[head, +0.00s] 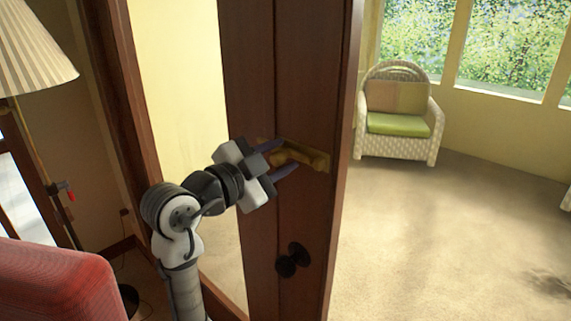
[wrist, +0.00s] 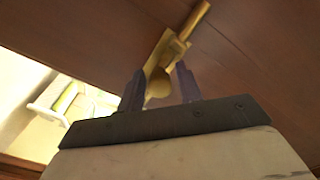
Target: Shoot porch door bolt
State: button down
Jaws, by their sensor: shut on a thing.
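The porch door (head: 315,60) is dark wood and stands open, its edge facing the room beyond. A brass bolt (head: 308,158) is mounted across it above the black door knob (head: 292,260). In the wrist view the brass bolt (wrist: 185,38) runs up and to the right, with a rounded knob (wrist: 158,82) between the fingers. My gripper (head: 283,160) is at the bolt with its two fingers around that knob. It also shows in the wrist view (wrist: 160,88), shut on the knob. Part of the bolt is hidden behind the fingers in the head view.
A wicker armchair (head: 398,122) with a green cushion stands in the room beyond. A red seat back (head: 55,280) and a pleated lamp (head: 35,50) are at the left.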

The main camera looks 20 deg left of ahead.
jog(key=c, duration=1.2)
grip_release()
jog(key=shift+a, duration=0.4)
jog(key=shift+d, duration=0.1)
jog(key=shift+s, duration=0.25)
jog(key=b+v, duration=0.3)
jog(key=v, duration=1)
jog(key=shift+s+b, duration=0.2)
jog(key=shift+b, duration=0.15)
